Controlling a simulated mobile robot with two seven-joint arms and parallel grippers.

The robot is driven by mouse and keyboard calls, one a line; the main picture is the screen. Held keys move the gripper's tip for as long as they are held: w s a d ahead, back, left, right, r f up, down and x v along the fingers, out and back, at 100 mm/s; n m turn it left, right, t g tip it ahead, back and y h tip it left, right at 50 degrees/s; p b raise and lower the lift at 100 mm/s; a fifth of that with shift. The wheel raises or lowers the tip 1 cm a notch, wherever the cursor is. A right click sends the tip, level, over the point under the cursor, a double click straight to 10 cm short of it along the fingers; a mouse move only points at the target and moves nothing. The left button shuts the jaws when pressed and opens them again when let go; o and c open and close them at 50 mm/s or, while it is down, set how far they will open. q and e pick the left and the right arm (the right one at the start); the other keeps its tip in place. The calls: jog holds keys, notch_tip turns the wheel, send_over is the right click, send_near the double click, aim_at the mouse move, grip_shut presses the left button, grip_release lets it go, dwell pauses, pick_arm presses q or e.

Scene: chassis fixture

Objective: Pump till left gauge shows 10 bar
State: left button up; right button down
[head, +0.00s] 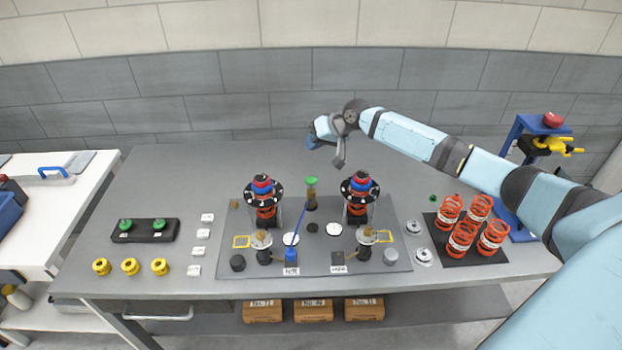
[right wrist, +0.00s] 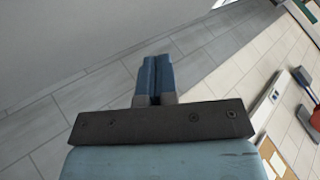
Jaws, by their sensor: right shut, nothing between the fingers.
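My right gripper (head: 309,142) is above the back of the table, away from the lever. Its blue fingers, in the right wrist view (right wrist: 154,75), are together and empty. My left gripper is not in view.
Two spring struts (head: 263,198) (head: 359,196) with black rings stand on the plate, with a green-topped part (head: 311,182) between them. Orange springs (head: 458,240) stand on a black mat at right. Yellow parts (head: 130,266) sit at left. The table's back left is clear.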

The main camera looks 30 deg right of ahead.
jog(key=shift+f, duration=0.15)
jog(key=b, duration=0.6)
send_over(313, 178)
notch_tip(313, 178, down, 8)
jog(key=shift+w+r, duration=0.1)
jog(key=shift+r, duration=0.1)
jog(key=shift+f, duration=0.45)
dwell(0.8)
jog(key=shift+f, duration=0.15)
dwell(0.5)
jog(key=shift+f, duration=0.3)
